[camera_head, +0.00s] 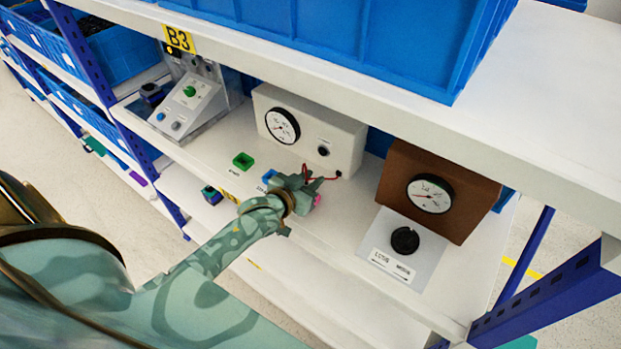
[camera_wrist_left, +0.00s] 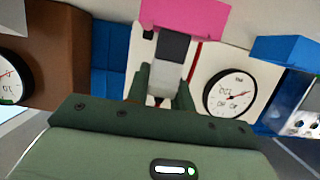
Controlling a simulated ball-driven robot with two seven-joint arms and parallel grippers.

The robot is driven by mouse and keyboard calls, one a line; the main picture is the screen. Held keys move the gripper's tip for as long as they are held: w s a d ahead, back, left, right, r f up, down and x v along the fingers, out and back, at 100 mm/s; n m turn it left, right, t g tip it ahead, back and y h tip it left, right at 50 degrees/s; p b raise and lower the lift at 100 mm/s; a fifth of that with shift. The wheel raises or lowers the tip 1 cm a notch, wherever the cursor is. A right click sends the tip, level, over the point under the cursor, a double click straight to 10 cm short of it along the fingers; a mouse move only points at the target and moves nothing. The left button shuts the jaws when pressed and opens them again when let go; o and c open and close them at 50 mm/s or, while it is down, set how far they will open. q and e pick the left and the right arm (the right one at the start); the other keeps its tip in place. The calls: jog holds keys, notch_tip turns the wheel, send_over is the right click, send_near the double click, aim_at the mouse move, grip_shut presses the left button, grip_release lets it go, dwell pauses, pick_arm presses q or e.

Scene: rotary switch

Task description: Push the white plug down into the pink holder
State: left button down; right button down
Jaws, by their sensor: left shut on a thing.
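The pink holder (camera_head: 317,199) sits on the shelf, mostly hidden behind my left gripper (camera_head: 302,188) in the head view. In the left wrist view the pink holder (camera_wrist_left: 185,14) is at the top. My left gripper (camera_wrist_left: 162,82) is shut there on the white plug (camera_wrist_left: 161,76), which shows pale between the two fingers. A dark grey block (camera_wrist_left: 172,47) lies between the plug and the pink holder in that picture. I cannot tell whether the plug touches the holder. The plug is hidden in the head view. My right gripper is out of view.
A white box with a gauge (camera_head: 300,130) stands behind; a red cable (camera_head: 305,172) runs between it and my gripper. Green (camera_head: 243,160) and blue (camera_head: 269,175) holders are to the left. A brown gauge box (camera_head: 437,190) and black knob (camera_head: 405,240) are to the right. A shelf hangs above.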

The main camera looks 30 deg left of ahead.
pick_arm(q)
jog(key=shift+f+b, duration=0.55)
jog(key=shift+f, duration=0.45)
jog(key=c, duration=1.1)
grip_release()
jog(key=v, duration=1.6)
jog(key=shift+s+a+r+p, duration=0.1)
jog(key=shift+s+p, duration=0.05)
jog(key=shift+p, duration=0.2)
